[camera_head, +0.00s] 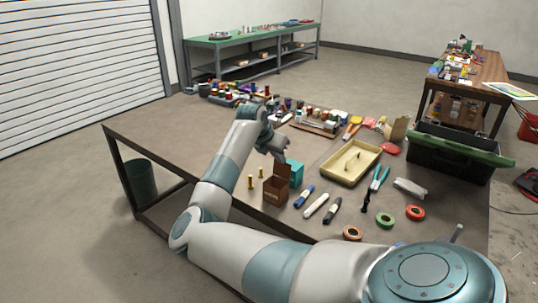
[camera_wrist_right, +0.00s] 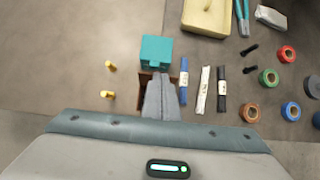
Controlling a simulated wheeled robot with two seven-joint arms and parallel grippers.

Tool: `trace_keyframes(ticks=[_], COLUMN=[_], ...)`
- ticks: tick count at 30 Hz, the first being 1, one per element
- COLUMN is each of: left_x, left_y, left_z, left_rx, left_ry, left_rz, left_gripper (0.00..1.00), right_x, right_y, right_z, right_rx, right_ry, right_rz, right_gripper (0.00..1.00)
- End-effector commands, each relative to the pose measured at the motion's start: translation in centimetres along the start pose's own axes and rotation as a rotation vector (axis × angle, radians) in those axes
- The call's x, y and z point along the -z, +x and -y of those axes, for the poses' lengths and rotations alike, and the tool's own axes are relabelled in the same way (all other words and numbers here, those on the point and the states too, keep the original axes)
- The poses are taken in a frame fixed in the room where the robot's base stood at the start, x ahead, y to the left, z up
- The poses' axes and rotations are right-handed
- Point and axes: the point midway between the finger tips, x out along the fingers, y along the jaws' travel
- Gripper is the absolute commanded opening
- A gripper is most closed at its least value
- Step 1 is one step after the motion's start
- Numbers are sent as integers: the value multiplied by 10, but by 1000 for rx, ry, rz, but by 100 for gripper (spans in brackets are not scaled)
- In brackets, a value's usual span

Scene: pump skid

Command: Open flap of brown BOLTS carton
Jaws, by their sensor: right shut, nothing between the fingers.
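The brown carton (camera_head: 275,191) stands on the table with faint lettering on its front. A brown flap stands up at its back edge, and a dark opening shows in front of it. A teal box (camera_head: 295,172) is just behind it, and shows in the right wrist view (camera_wrist_right: 157,50). My right gripper (camera_head: 281,156) is above and behind the carton, near the flap; I cannot tell if it touches. In the right wrist view its fingers (camera_wrist_right: 159,82) are shut and empty, hiding much of the carton (camera_wrist_right: 144,92). My left gripper is not in view.
Two small yellow pieces (camera_head: 250,181) stand left of the carton. Pliers (camera_head: 375,182) and tape rolls (camera_head: 385,219) lie farther right. Bare table lies left.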

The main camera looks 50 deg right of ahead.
Motion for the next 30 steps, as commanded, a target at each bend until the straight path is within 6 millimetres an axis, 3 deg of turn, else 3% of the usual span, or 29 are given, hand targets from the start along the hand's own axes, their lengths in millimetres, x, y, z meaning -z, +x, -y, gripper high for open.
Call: trace_keyframes(ticks=[30], left_x=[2], left_y=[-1], left_z=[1], left_rx=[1], left_ry=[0], left_rz=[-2], left_gripper=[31], right_x=[-10], right_y=[-18], right_z=[-2], right_rx=[-1], right_ry=[1], right_rz=[1], right_gripper=[0])
